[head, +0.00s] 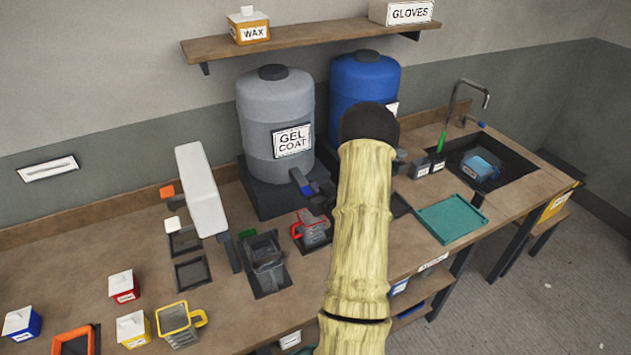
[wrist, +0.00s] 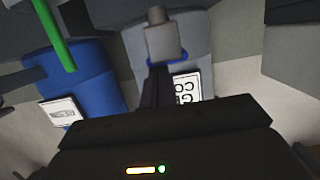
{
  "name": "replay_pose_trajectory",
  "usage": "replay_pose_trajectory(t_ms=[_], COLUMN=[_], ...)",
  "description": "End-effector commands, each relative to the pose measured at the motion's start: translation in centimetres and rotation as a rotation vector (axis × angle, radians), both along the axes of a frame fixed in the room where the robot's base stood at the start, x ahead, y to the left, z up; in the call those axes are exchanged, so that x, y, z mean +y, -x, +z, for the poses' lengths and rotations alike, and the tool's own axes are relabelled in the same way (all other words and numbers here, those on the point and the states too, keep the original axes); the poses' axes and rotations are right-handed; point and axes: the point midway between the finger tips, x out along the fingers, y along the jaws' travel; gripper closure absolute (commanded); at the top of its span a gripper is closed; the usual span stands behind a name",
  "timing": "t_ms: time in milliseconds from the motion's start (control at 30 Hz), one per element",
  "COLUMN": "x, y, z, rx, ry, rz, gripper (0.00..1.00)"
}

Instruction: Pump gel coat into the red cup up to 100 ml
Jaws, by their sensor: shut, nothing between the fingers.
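The grey drum labelled GEL COAT (head: 275,112) stands on a dark base at the back of the bench. Its tap (head: 303,183), with a blue part, points down to the front right. The red cup (head: 313,232), a grey measuring jug with red rim and handle, stands below and in front of the tap; its fill level is too small to read. The drum's label (wrist: 186,87) and its tap (wrist: 165,42) also show in the wrist view. My gripper (wrist: 165,118) is a dark shape at the bottom there, shut and empty, apart from the tap; my arm hides it in the head view.
A blue drum (head: 364,85) stands right of the grey one, partly behind my arm. A white upright panel (head: 201,190), a dark stand (head: 267,265) and a yellow cup (head: 178,325) are to the left. A teal tray (head: 452,218) and a sink (head: 500,160) are to the right.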

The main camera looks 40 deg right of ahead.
Motion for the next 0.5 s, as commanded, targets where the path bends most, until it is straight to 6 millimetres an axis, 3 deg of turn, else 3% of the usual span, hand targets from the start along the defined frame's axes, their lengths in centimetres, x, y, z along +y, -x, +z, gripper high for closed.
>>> replay_pose_trajectory(t_ms=[33,167,400,500], x=[0.1,0.1,0.3,0.4], y=[0.3,0.2,-0.1,1.5], z=[-0.5,0.6,4.4,3.9], rx=[0.017,0.014,0.005,0.004], ry=[-0.008,-0.006,-0.001,-0.001], rz=[-0.002,-0.001,0.004,-0.001], gripper=[1.00,1.00,1.00,1.00])
